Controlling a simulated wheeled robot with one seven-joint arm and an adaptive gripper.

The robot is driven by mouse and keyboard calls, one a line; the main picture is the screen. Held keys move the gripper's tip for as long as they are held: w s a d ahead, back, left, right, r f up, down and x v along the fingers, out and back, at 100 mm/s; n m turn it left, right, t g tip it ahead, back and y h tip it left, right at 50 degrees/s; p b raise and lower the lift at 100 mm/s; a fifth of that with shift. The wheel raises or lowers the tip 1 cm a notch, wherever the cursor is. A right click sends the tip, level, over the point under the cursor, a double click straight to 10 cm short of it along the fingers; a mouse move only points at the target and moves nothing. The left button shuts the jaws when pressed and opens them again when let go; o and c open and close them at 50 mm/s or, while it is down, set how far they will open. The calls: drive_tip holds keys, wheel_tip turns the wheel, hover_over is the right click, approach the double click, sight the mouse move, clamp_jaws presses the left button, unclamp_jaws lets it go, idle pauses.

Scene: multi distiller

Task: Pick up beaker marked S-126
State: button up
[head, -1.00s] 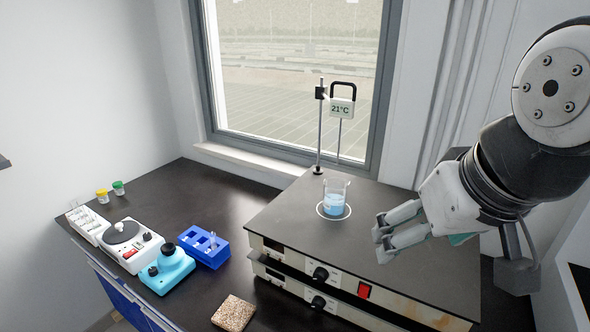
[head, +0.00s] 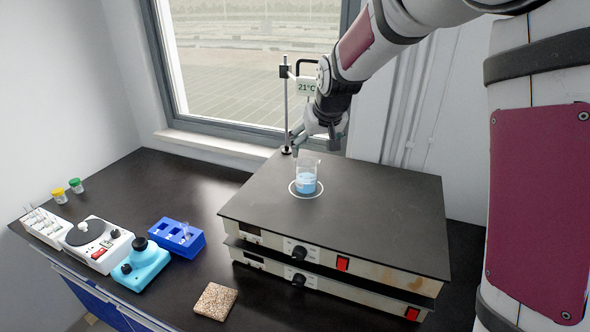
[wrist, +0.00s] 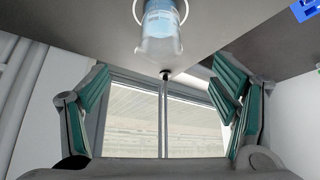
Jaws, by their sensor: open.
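The beaker (head: 306,180) is clear glass with light-blue liquid. It stands upright in the white ring on top of a wide dark hotplate (head: 390,215). No S-126 mark is readable on it. In the wrist view the beaker (wrist: 161,32) shows at the top, beyond the fingers and not between their tips.
A thin stand rod (head: 286,118) and a 21°C display (head: 306,86) are close to my gripper. A second hotplate lies beneath the first. A blue rack (head: 165,240), teal device (head: 140,268), white device (head: 96,245) and speckled tile (head: 215,301) are to the left. The hotplate's right side is clear.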

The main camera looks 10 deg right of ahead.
sight(307, 159)
drive_tip(key=p+x, duration=0.1)
drive_tip(key=x, duration=1.4)
drive_tip(key=shift+r+p, duration=0.1)
drive_tip(key=shift+p, duration=0.3)
drive_tip(key=c, duration=1.4)
drive_tip(key=shift+w+r, duration=0.1)
drive_tip(key=shift+r, duration=0.1)
drive_tip(key=shift+r+b, duration=0.6)
drive_tip(key=shift+r, duration=0.85)
drive_tip(key=shift+s+r, duration=0.15)
drive_tip(key=shift+s, duration=0.1)
drive_tip(key=shift+s+d+r+b, duration=0.1)
drive_tip(key=shift+s+r, duration=0.15)
drive_tip(key=shift+s, duration=2.35)
drive_tip(key=shift+s+d+r+b, duration=0.1)
drive_tip(key=shift+s+r, duration=0.1)
drive_tip(key=shift+s, duration=2.35)
drive_tip(key=shift+s+d+r+b, duration=0.1)
drive_tip(key=shift+s+r, duration=0.15)
drive_tip(key=shift+s, duration=2.35)
